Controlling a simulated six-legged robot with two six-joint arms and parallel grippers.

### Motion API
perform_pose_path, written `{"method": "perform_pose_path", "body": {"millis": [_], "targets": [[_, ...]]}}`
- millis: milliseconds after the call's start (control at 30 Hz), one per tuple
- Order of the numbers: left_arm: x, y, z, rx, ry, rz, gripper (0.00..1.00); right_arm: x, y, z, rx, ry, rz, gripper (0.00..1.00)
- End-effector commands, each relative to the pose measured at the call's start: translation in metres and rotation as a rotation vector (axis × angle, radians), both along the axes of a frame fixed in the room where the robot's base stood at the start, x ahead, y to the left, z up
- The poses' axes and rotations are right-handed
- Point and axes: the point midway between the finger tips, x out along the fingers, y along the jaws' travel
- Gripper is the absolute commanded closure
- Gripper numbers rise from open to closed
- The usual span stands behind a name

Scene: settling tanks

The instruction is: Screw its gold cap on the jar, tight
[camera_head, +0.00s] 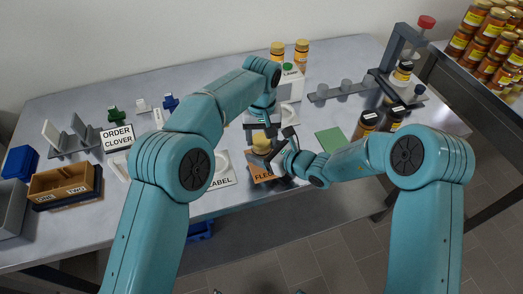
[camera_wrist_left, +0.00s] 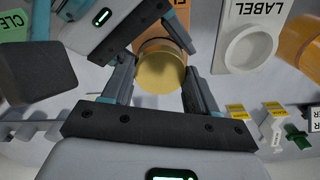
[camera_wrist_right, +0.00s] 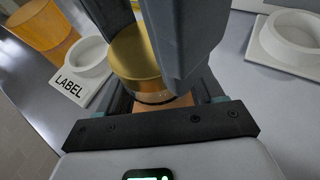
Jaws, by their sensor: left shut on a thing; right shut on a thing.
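The gold cap (camera_head: 261,143) sits at the top of the jar above the orange mat (camera_head: 259,168). My left gripper (camera_head: 262,135) reaches down from above and is shut on the cap; the cap also shows between its fingers in the left wrist view (camera_wrist_left: 160,70). My right gripper (camera_head: 275,150) comes from the right and is shut on the jar, below the cap. In the right wrist view the cap (camera_wrist_right: 135,55) is partly behind a dark finger, and a strip of the jar (camera_wrist_right: 153,96) shows under it. Most of the jar is hidden; I cannot tell how tight the cap is.
A white LABEL holder (camera_head: 222,172) is left of the mat. A green pad (camera_head: 330,140) and dark-capped jars (camera_head: 367,122) are at right. A wooden tray (camera_head: 64,184) and ORDER CLOVER sign (camera_head: 117,138) are at left.

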Motion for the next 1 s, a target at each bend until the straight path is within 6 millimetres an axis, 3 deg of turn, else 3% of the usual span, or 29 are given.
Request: {"method": "perform_pose_path", "body": {"millis": [800, 933, 1000], "targets": [[-0.0006, 0.0, -0.0014, -0.001, 0.001, -2.248, 0.78, 0.0004, -0.0004, 0.0001, 0.0, 0.0, -0.001, 1.0], [-0.0006, 0.0, -0.0015, -0.001, 0.001, -2.483, 0.78, 0.0004, -0.0004, 0.0001, 0.0, 0.0, -0.001, 1.0], [-0.0006, 0.0, -0.0015, -0.001, 0.001, -2.471, 0.78, 0.0004, -0.0004, 0.0001, 0.0, 0.0, -0.001, 1.0]]}}
